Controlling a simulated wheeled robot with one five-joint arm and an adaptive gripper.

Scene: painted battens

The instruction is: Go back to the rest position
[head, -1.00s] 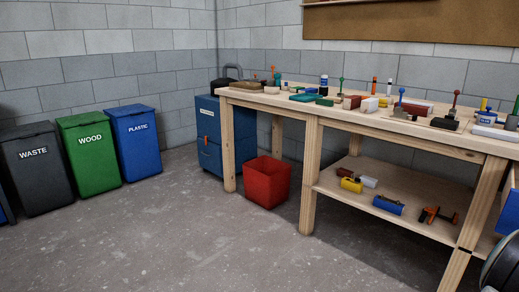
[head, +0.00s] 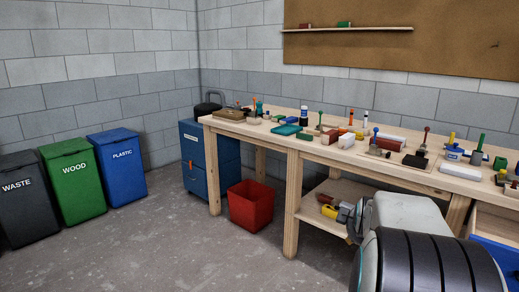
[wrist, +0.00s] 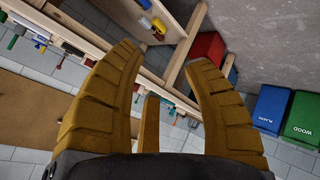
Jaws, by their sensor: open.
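My gripper (wrist: 165,65) shows in the wrist view with its ochre fingers spread apart and nothing between them. Past the fingertips, the wrist view shows the workbench tilted, with the red bin beyond. In the head view, my arm's dark ribbed part and pale link fill the lower right and cover part of the bench's lower shelf. The gripper's fingers cannot be made out in the head view. The workbench (head: 265,135) carries several painted blocks, stamps and bottles along its top.
A red bin (head: 251,205) stands on the floor under the bench's left end, by a blue cabinet (head: 198,165). Waste (head: 25,205), wood (head: 75,185) and plastic (head: 120,165) bins line the left wall. The floor in front (head: 150,250) is clear.

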